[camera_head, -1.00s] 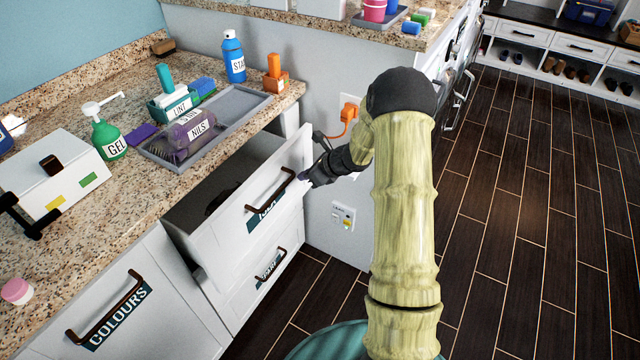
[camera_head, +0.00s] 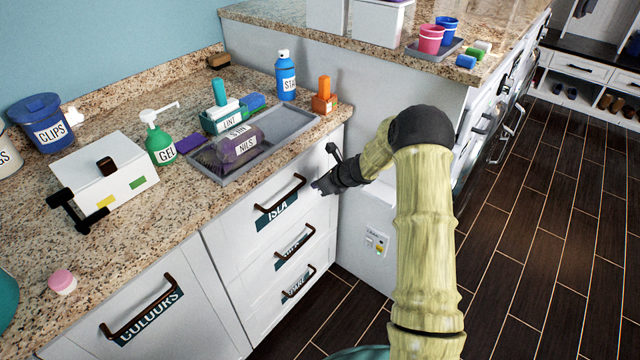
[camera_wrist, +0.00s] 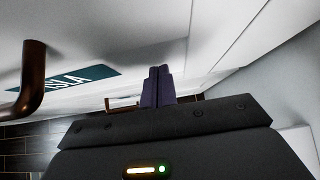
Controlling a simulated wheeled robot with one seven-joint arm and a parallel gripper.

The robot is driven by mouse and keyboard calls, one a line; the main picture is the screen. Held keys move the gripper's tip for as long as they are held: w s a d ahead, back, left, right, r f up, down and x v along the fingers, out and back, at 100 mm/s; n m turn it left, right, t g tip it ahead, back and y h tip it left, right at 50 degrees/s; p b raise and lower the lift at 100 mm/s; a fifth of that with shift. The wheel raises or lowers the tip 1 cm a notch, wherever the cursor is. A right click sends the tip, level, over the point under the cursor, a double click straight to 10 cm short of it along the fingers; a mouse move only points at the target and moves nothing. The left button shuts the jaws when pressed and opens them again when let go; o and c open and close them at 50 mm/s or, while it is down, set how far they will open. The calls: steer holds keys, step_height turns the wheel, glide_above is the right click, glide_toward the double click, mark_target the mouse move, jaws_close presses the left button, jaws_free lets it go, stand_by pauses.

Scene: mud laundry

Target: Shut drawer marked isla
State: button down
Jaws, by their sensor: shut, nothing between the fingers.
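The drawer marked ISLA (camera_head: 312,198) is the top one in the white stack below the granite counter. Its front looks flush with the drawers under it, and no gap shows above it. Its dark bar handle (camera_head: 280,194) sits over the teal ISLA label. My gripper (camera_head: 318,188) is at the right part of this drawer's front, fingers shut and empty. In the wrist view, my gripper's closed fingers (camera_wrist: 158,82) point at the white front, with the ISLA label (camera_wrist: 85,82) and the handle (camera_wrist: 34,75) to the left. Whether the fingertips touch the front is unclear.
Two more labelled drawers (camera_head: 296,250) lie below, and a COLOURS front (camera_head: 165,310) is at lower left. On the counter stand a grey tray (camera_head: 290,133), a GEL bottle (camera_head: 160,143) and a white box (camera_head: 105,172). Dark floor (camera_head: 510,260) is clear at right.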

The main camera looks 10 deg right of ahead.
steer(key=shift+w+a+r, duration=0.2)
steer(key=shift+a+r, duration=0.1)
steer(key=shift+a, duration=0.1)
steer(key=s+d+r, duration=0.6)
steer(key=s+d, duration=0.2)
steer(key=s, duration=0.1)
